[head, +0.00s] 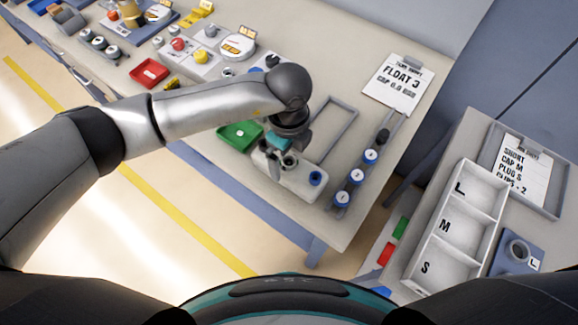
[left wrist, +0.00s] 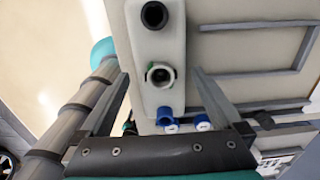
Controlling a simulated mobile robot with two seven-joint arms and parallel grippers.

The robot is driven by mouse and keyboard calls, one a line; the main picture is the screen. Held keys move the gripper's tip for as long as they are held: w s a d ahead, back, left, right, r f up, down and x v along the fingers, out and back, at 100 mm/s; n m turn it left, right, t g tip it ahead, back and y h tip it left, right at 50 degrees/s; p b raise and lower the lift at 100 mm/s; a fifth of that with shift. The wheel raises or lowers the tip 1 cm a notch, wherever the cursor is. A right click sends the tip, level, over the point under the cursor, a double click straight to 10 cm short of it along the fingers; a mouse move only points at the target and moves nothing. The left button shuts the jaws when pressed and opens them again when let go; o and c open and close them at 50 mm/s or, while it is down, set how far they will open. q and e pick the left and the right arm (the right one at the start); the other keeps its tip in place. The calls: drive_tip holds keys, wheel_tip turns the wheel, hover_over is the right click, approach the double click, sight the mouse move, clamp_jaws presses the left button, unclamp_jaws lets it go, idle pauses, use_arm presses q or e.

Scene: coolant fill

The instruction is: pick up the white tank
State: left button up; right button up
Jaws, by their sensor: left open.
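In the left wrist view the tank (left wrist: 150,50) runs between the two open fingers (left wrist: 159,78). My right gripper is not in view.
A green tray (head: 240,135) lies left of the tank. Several blue-capped items (head: 356,176) stand in a row on its right. A grey rectangular frame (head: 335,125) lies behind it. A clipboard (head: 398,82) lies farther back. A white L/M/S tray (head: 458,225) is on the right table.

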sight(289, 163)
use_arm(q)
wheel_tip(289, 163, down, 4)
drive_tip(key=shift+f, duration=0.1)
drive_tip(key=shift+c, duration=0.2)
drive_tip(key=shift+w+d, duration=0.1)
drive_tip(key=c, duration=1.4)
drive_tip(key=shift+c, duration=0.2)
